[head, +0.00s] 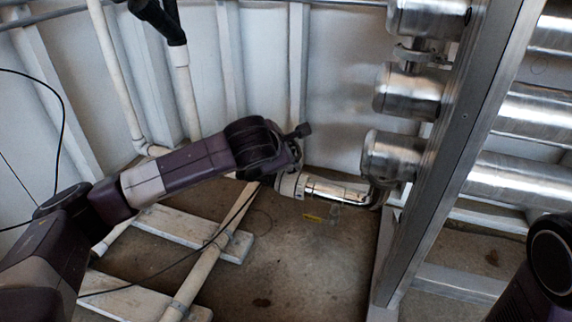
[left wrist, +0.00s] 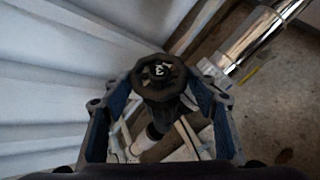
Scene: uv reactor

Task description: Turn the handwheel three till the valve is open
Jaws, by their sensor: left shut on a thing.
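Handwheel three (left wrist: 158,80) is a dark round knob with a pale "3" on its face, in the middle of the left wrist view. My left gripper (left wrist: 158,98) has one finger on each side of the handwheel and is shut on it. In the head view my left gripper (head: 280,160) is at the white and metal pipe fitting, left of the shiny pipe. There my own arm hides most of the handwheel. I cannot tell from these views how far the valve is open. My right gripper is not in view.
A shiny pipe (head: 335,191) runs right from the fitting to the steel cylinders (head: 393,158) on a metal frame (head: 455,150). White pipes (head: 205,262) and boards lie on the floor at the left. A corrugated white wall (head: 345,90) is behind. Bare floor (head: 300,265) shows below the pipe.

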